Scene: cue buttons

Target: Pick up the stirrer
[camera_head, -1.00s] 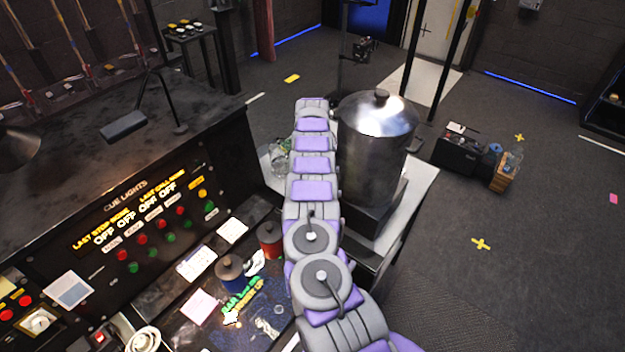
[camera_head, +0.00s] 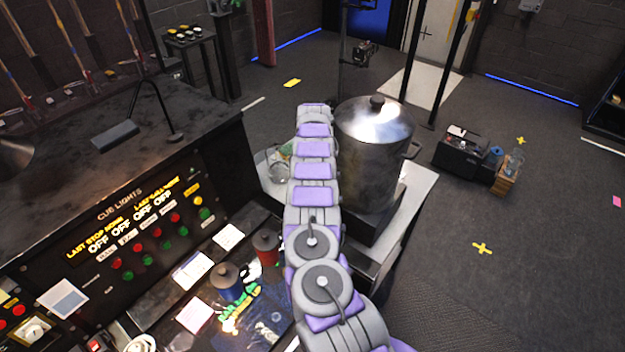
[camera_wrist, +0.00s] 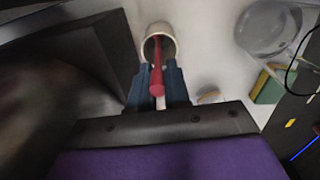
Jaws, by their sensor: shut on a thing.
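A red stirrer (camera_wrist: 157,70) shows in the wrist view, with its far end inside a pale round cup (camera_wrist: 166,33). My gripper (camera_wrist: 158,90) is shut on the stirrer's near part, just this side of the cup's rim. The stirrer's lower end is hidden in the cup. In the head view my own arm hides the gripper, the stirrer and the cup.
A large metal urn (camera_head: 374,155) stands close to the right of my arm on a small table (camera_head: 412,190). A clear round container (camera_wrist: 268,26) and a green and yellow sponge (camera_wrist: 270,84) lie near the cup. The cue light panel (camera_head: 130,225) is at left.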

